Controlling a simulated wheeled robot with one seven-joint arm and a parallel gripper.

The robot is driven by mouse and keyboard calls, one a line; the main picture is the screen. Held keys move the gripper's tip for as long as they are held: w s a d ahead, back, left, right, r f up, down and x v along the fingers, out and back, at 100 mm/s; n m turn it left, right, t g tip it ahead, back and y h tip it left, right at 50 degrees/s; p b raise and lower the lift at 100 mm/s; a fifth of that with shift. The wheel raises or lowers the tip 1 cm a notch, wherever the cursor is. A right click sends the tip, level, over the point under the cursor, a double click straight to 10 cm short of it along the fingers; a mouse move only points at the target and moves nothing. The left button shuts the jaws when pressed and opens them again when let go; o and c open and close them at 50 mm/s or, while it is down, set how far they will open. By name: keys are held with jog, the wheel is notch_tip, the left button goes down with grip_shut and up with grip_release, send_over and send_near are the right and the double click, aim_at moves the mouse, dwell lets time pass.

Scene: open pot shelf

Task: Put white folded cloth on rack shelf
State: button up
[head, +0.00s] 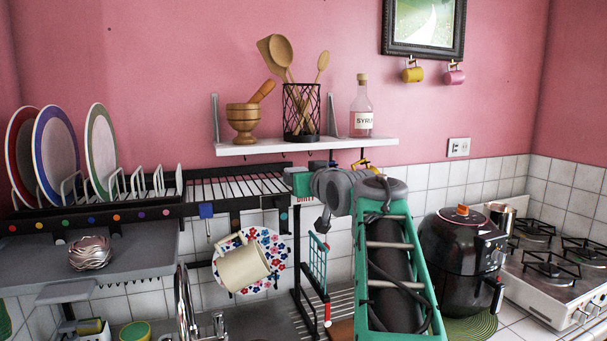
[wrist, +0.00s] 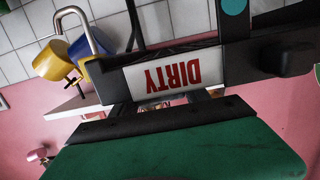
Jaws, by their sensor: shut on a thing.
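I cannot make out the white folded cloth. In the wrist view, a broad green part with a black edge fills the bottom. A white plate reading DIRTY (wrist: 172,75) shows upside down in front of it.
Plates (head: 60,155) stand in the rack at the left. A white wall shelf (head: 345,143) with a mortar, utensil holder and syrup bottle is above. A cream mug (head: 242,268) and patterned plate (head: 273,247) hang below. An air fryer (head: 462,265) is right of the arm.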

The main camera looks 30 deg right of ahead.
jog(key=shift+f+b, duration=0.55)
jog(key=shift+f, duration=0.15)
